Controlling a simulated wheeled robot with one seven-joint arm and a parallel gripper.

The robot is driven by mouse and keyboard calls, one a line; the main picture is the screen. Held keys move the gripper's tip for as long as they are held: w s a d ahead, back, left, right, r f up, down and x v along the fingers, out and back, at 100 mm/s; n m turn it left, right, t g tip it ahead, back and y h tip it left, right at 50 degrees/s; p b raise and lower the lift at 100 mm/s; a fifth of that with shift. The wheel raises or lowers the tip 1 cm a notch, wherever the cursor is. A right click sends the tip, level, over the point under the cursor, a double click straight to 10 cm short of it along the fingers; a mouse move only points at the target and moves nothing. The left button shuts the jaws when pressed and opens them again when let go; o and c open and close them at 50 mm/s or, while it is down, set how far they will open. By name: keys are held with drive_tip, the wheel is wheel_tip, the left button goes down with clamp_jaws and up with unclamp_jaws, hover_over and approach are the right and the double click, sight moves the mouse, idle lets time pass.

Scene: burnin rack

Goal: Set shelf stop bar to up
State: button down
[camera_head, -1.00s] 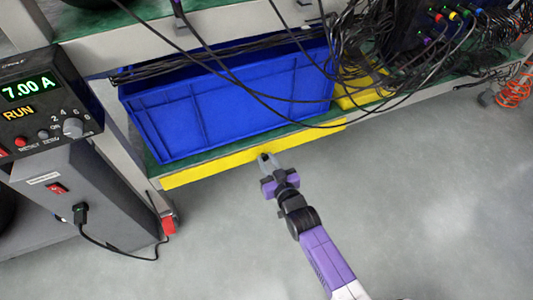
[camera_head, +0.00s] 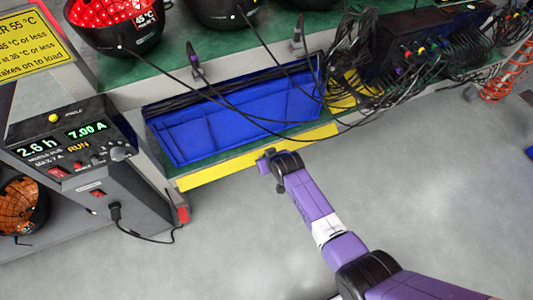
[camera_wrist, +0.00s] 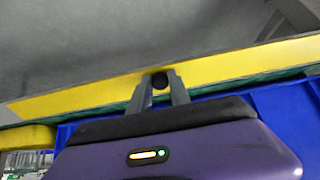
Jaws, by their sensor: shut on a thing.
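The shelf stop bar is the long yellow bar (camera_head: 225,172) along the front edge of the lower shelf. It lies low, with a strip of green shelf surface showing above it, in front of the blue bin (camera_head: 235,125). My gripper (camera_head: 265,156) is at the bar's front, right of its middle. In the wrist view the yellow bar (camera_wrist: 80,97) runs across the picture, and a black round knob (camera_wrist: 160,80) sits between the fingertips of my gripper (camera_wrist: 160,84). The fingers are shut on this knob. In the head view my gripper hides the knob.
A control box (camera_head: 80,155) reading 7.00 A and RUN stands at the left, with a cable to the floor. Black cables (camera_head: 345,85) hang over the bin and the shelf's right side. An orange coiled hose (camera_head: 497,82) is at far right. The grey floor (camera_head: 430,190) is clear.

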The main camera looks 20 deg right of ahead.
drive_tip(key=shift+w+r+g+p, duration=0.3)
drive_tip(key=shift+r+g+p, duration=0.15)
drive_tip(key=shift+r+g, duration=0.35)
drive_tip(key=shift+w+g+b, duration=0.25)
drive_tip(key=shift+g+b, duration=0.05)
drive_tip(key=shift+g, duration=0.7)
drive_tip(key=g+b, duration=0.1)
drive_tip(key=b, duration=0.1)
drive_tip(key=g+b, duration=0.1)
drive_tip(key=shift+w+r+g+b, duration=0.35)
drive_tip(key=shift+w+g, duration=0.05)
drive_tip(key=g+b, duration=0.1)
drive_tip(key=b, duration=0.2)
drive_tip(key=shift+w+r+g, duration=0.2)
drive_tip(key=shift+r+g, duration=0.1)
drive_tip(key=shift+g, duration=0.1)
drive_tip(key=shift+r, duration=0.15)
drive_tip(key=c, duration=1.2)
unclamp_jaws()
drive_tip(key=shift+r+p, duration=0.1)
drive_tip(key=shift+p, duration=0.25)
